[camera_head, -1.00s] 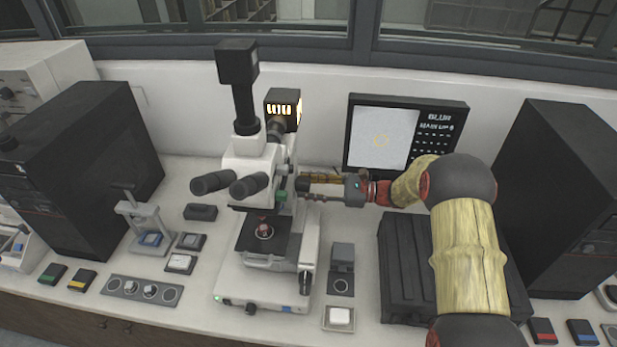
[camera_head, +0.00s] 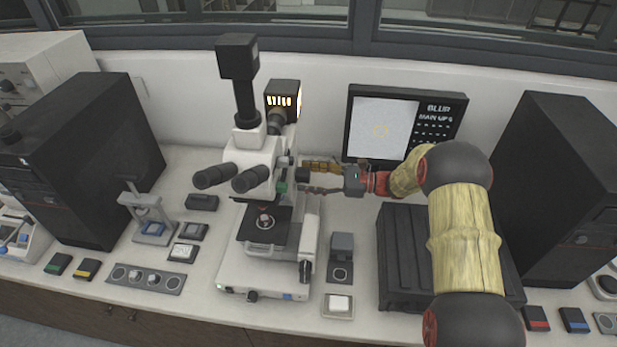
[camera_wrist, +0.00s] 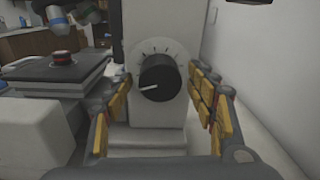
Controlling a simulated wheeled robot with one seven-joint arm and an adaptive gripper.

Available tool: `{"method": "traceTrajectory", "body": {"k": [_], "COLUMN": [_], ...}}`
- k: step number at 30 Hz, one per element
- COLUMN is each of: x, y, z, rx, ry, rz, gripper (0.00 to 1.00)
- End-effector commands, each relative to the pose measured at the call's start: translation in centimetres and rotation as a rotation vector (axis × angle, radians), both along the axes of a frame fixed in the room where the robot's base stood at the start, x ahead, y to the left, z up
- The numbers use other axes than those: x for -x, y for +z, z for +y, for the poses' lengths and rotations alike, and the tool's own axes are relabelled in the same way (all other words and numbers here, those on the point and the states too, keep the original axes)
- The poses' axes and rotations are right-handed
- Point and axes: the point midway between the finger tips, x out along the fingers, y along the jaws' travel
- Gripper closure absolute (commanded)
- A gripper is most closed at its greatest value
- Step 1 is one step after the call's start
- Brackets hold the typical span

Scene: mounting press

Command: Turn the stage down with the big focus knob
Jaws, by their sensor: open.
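The microscope (camera_head: 252,165) stands mid-bench. In the wrist view, a large black knob (camera_wrist: 158,78) with a white pointer sits on its pale side. Tick marks ring the knob, and the pointer aims left and slightly down. My gripper (camera_wrist: 160,92) is open, with one yellow-padded finger to each side of the knob and visible gaps between.
A black case (camera_head: 395,255) lies under my arm. A small dark block (camera_head: 342,246) and a white-topped button box (camera_head: 339,304) stand right of the microscope base.

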Motion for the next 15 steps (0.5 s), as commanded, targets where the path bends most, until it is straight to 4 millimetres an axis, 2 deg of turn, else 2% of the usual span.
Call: {"method": "traceTrajectory", "body": {"k": [8, 11, 15], "x": [0.1, 0.2, 0.8], "y": [0.0, 0.0, 0.1], "z": [-0.4, -1.5, -4.0], "rx": [0.000, 0.001, 0.000], "ry": [-0.001, -0.003, -0.004], "rz": [0.000, 0.000, 0.000], "gripper": [0.43, 0.43, 0.43]}}
